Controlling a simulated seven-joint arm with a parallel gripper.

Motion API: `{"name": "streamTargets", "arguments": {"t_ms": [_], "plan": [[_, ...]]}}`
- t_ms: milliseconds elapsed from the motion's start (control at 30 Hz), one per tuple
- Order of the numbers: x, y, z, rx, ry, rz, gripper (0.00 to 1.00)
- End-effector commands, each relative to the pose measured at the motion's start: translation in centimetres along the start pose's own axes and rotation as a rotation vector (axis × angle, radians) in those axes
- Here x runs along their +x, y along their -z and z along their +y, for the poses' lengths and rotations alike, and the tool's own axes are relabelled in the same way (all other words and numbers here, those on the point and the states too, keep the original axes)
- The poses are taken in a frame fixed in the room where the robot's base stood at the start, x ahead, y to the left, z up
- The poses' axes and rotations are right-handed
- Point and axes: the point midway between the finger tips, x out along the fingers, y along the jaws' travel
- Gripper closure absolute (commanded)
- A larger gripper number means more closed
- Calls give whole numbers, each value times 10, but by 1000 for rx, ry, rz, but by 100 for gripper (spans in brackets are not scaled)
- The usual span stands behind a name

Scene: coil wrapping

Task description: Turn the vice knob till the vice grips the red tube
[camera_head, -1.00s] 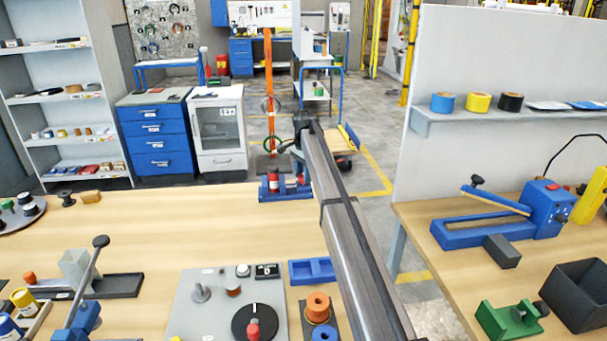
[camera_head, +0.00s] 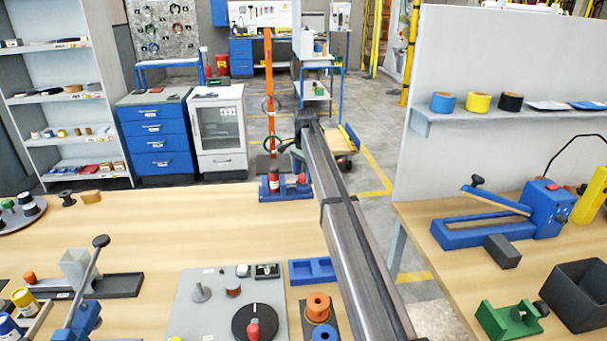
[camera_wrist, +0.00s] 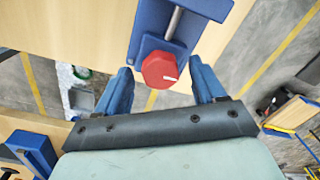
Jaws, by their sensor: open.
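The blue vice (camera_head: 285,192) stands at the far edge of the wooden table in the head view. An upright red tube with a pale label (camera_head: 273,181) is at its left part. A second red piece (camera_head: 302,179) shows at its right; I cannot tell what it is. In the wrist view the vice (camera_wrist: 180,25) carries a red knob (camera_wrist: 158,69) with a white mark, beyond the table edge. My gripper (camera_wrist: 161,72) is open, one blue finger on each side of the knob, with gaps visible. The tube does not show in the wrist view.
A grey panel (camera_head: 210,315) with a black dial and an orange spool (camera_head: 318,303) stand in the near middle.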

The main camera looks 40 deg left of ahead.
Motion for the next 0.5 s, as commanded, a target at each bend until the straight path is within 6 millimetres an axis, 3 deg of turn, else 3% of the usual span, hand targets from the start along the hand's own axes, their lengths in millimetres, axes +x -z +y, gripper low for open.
{"name": "streamTargets", "arguments": {"t_ms": [167, 500], "plan": [[-21, 0, -1, 0, 1, 1, 31], [-87, 1, -1, 0, 1, 1, 31]]}}
